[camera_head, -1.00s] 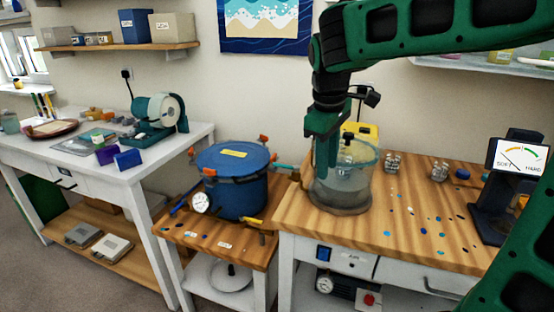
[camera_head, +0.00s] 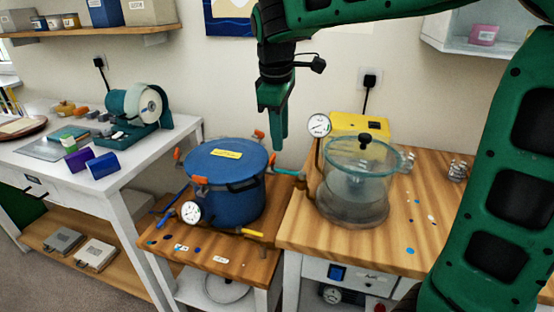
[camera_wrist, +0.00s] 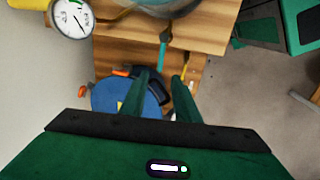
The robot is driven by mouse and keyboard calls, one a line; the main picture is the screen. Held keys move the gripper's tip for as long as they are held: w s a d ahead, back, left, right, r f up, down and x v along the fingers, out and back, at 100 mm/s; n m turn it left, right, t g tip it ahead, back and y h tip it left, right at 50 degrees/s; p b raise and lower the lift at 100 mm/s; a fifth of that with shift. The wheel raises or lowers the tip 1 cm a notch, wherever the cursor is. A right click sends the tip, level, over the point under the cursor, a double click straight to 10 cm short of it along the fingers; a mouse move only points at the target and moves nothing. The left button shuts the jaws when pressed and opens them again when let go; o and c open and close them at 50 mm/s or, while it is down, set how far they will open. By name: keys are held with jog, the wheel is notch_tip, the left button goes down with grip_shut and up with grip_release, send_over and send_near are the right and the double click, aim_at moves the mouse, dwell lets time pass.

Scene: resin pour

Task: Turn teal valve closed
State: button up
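The teal valve handle (camera_head: 287,172) sits on the line at the right side of the blue pressure pot (camera_head: 226,178), near the gap between the two benches. It also shows in the wrist view (camera_wrist: 162,52), just beyond my fingertips. My gripper (camera_head: 279,143) points down above the valve and is apart from it. In the wrist view my gripper (camera_wrist: 163,79) has its two fingers apart with nothing between them. The wrist view shows part of the blue pot beside the left finger.
A clear vacuum chamber (camera_head: 355,188) stands on the right bench, with a dial gauge (camera_head: 319,125) at its left and a yellow pump (camera_head: 360,123) behind. The pot has orange clamps, a front gauge (camera_head: 190,212) and a yellow handle (camera_head: 252,233). A white table (camera_head: 110,180) is at left.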

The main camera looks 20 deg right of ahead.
aim_at(282, 171)
jog(key=f, duration=0.3)
jog(key=w+f, duration=0.1)
jog(key=f, duration=0.2)
jog(key=d+f, duration=0.1)
jog(key=f, duration=0.3)
jog(key=shift+w+d, duration=0.1)
jog(key=shift+w, duration=0.2)
grip_shut()
